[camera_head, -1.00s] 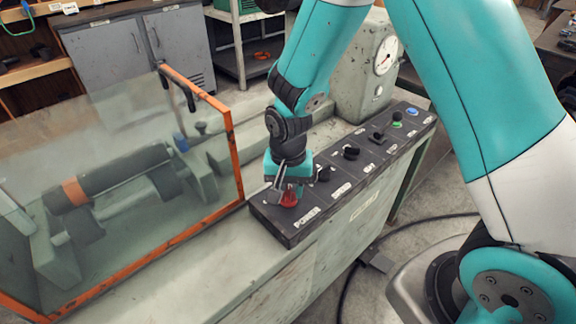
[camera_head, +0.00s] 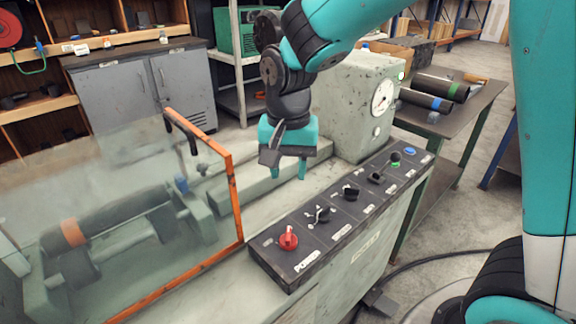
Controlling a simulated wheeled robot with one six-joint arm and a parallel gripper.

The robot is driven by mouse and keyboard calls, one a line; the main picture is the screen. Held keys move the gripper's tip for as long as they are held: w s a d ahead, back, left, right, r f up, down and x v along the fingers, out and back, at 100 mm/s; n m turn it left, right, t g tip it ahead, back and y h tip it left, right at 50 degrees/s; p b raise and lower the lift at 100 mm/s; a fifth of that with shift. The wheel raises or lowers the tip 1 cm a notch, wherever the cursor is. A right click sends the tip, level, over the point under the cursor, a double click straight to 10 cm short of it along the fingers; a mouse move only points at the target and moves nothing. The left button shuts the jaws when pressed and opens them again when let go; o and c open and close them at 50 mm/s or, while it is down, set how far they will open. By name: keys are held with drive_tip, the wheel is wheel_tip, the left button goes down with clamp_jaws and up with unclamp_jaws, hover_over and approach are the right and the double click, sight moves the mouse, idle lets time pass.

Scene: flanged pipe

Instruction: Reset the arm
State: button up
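My teal arm (camera_head: 330,28) reaches in from the right over the machine. My gripper (camera_head: 288,172) hangs above the machine's bed, behind the control panel (camera_head: 325,218). Its fingers point down with a gap between them, and nothing shows between them. The red power knob (camera_head: 288,238) is in plain view at the near left end of the panel, apart from the gripper.
An orange-framed clear guard (camera_head: 232,190) stands left of the panel, with a pipe (camera_head: 110,215) behind it. A grey gauge housing (camera_head: 350,100) rises behind the panel, close to the arm. A table (camera_head: 455,125) with dark pipes stands at the right.

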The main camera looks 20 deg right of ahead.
drive_tip(key=shift+s, duration=0.1)
idle(0.3)
drive_tip(key=s+a+r+n+y, duration=0.2)
drive_tip(key=s+n, duration=0.4)
drive_tip(key=s, duration=0.3)
drive_tip(key=s+a+r+n+y, duration=0.2)
drive_tip(key=s+n, duration=0.4)
drive_tip(key=s, duration=0.3)
drive_tip(key=shift+s+a+r+n, duration=0.3)
drive_tip(key=shift+a+r+n, duration=0.1)
drive_tip(key=shift+r, duration=0.5)
drive_tip(key=shift+d, duration=0.1)
